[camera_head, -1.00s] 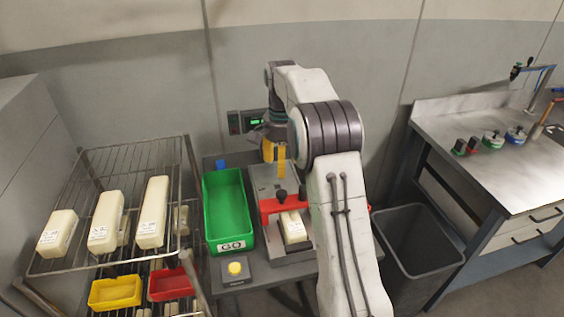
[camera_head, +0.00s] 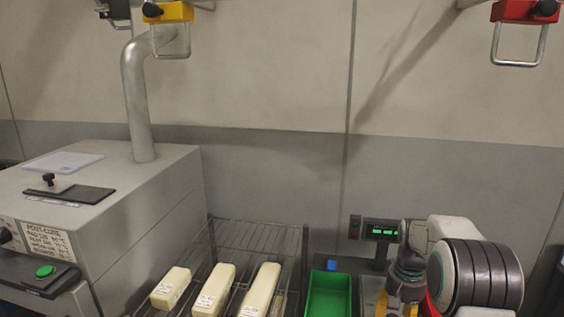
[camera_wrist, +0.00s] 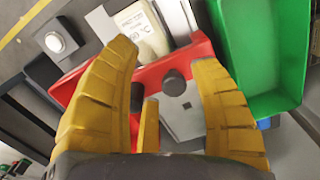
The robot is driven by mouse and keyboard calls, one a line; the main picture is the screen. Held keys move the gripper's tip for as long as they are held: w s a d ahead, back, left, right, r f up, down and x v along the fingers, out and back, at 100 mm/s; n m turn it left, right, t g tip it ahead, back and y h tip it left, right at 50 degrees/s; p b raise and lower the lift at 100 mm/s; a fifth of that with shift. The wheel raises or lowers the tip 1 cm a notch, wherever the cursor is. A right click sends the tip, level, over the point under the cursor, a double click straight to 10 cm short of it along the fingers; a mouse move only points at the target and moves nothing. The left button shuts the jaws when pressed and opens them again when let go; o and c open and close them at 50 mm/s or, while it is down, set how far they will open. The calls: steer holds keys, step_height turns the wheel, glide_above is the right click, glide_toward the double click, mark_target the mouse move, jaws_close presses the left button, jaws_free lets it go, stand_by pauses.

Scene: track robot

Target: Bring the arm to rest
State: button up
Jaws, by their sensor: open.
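My arm shows at the lower right in the head view, with my gripper (camera_head: 396,306) pointing down and cut off by the bottom edge. In the wrist view my gripper (camera_wrist: 166,58) has its yellow fingers spread, with nothing held between them. Beyond the fingers is a red clamp bar (camera_wrist: 150,78) with dark knobs on a grey fixture. A cream block (camera_wrist: 140,28) with a printed label lies at the bar, partly hidden by a finger.
A green bin (camera_wrist: 268,50) is close to the right finger; it also shows in the head view (camera_head: 328,296). A wire rack (camera_head: 250,236) holds cream blocks. A grey post-cure oven (camera_head: 160,210) stands left. A yellow-bodied padlock-like item (camera_head: 168,12) hangs above.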

steer(key=s+a+r+n+t, duration=0.1)
steer(key=s+a+r+n, duration=0.2)
steer(key=s, duration=1)
steer(key=s+a+r, duration=0.3)
steer(key=s+a, duration=0.2)
steer(key=s, duration=0.7)
step_height(320, 180, up, 6)
steer(key=s+a+n+t, duration=0.1)
steer(key=s+a+t, duration=0.1)
steer(key=t, duration=0.2)
steer(key=shift+f+n, duration=0.15)
steer(key=shift+n, duration=0.15)
